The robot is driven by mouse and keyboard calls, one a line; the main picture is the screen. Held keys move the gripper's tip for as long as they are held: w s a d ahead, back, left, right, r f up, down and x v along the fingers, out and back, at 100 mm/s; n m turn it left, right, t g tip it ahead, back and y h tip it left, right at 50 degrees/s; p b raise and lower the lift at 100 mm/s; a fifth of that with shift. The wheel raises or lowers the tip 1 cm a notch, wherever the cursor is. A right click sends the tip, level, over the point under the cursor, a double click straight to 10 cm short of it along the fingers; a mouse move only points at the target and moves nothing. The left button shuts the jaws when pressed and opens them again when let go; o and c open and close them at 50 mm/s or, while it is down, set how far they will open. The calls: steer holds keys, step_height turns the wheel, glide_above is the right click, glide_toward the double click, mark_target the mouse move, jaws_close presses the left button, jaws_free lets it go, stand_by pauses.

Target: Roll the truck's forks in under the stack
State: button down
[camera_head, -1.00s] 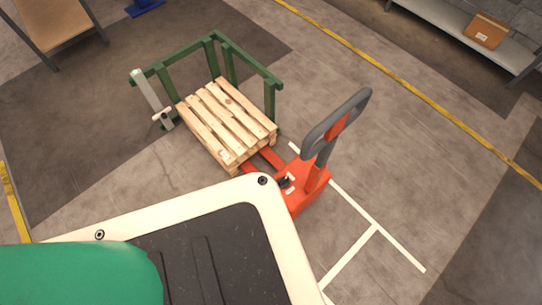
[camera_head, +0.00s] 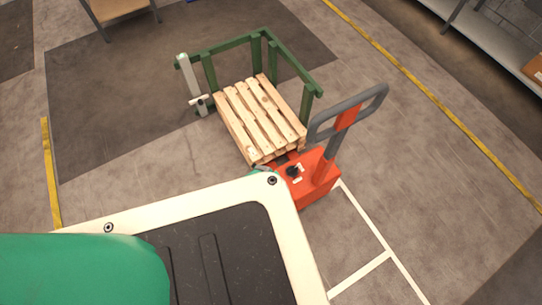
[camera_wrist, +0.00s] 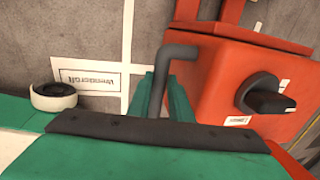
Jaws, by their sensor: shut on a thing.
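The stack of pale wooden pallets (camera_head: 260,115) stands inside a green rail frame (camera_head: 290,60) in the head view. The orange truck (camera_head: 312,180) stands close against the stack's near right side, its grey loop handle (camera_head: 375,98) upright. In the head view my gripper is mostly hidden behind my base.
A grey post (camera_head: 189,80) with a small handle stands at the frame's left end. White floor lines (camera_head: 365,230) run behind the truck. A shelf (camera_head: 495,40) is at upper right and a wooden table (camera_head: 115,8) at upper left. Floor to the right is clear.

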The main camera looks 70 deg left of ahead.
steer(key=shift+a, duration=0.3)
steer(key=shift+w, duration=0.1)
steer(key=c, duration=1.6)
jaws_free()
steer(key=shift+r, duration=0.1)
steer(key=shift+a+r, duration=0.1)
steer(key=shift+r, duration=0.6)
steer(key=shift+s+r, duration=0.25)
steer(key=shift+r, duration=0.25)
steer(key=shift+s+d+r, duration=0.15)
steer(key=shift+s+r, duration=0.1)
steer(key=shift+r, duration=1.1)
steer(key=shift+s+d+r, duration=0.1)
steer(key=shift+s+r, duration=0.2)
steer(key=shift+r, duration=1.05)
steer(key=shift+s+d+r, duration=0.15)
steer(key=shift+s+r, duration=0.1)
steer(key=shift+r, duration=1.1)
